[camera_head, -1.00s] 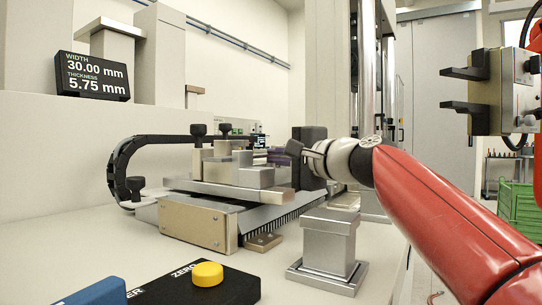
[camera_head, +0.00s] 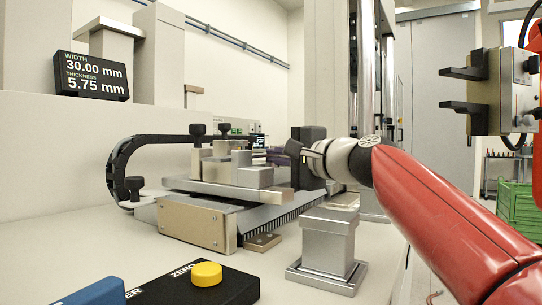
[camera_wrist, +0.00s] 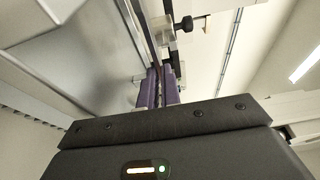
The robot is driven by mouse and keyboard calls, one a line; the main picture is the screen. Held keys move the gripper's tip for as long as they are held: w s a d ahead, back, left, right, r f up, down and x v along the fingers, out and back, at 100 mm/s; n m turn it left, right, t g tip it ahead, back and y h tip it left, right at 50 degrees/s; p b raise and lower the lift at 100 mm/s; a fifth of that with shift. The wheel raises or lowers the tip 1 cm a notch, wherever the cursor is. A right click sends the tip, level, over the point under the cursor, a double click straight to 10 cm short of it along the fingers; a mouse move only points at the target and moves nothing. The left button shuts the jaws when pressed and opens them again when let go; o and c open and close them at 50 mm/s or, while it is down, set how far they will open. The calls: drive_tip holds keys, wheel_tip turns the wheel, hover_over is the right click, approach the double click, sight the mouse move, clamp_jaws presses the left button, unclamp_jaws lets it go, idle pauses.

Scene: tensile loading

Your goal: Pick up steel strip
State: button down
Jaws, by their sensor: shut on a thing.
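My gripper, with purple fingers, is at the measuring fixture (camera_head: 225,165) in the head view (camera_head: 279,156). It also shows in the wrist view (camera_wrist: 163,87), where its fingers are shut on the steel strip (camera_wrist: 147,37). The strip appears there as a thin, narrow band seen nearly edge-on, running from between the fingers to the top of the picture. In the head view I cannot make the strip out clearly; the fixture's blocks and my gripper hide that area. I cannot tell whether the strip still touches the fixture.
A display (camera_head: 91,77) reads width 30.00 mm and thickness 5.75 mm. A metal block on a square base (camera_head: 328,245) stands in front of my arm. A black box with a yellow button (camera_head: 207,274) is at the front. Machine jaws (camera_head: 466,90) stand at the right.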

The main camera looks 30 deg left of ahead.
wheel_tip(320, 180, up, 10)
drive_tip(key=p, duration=0.5)
drive_tip(key=shift+p, duration=0.35)
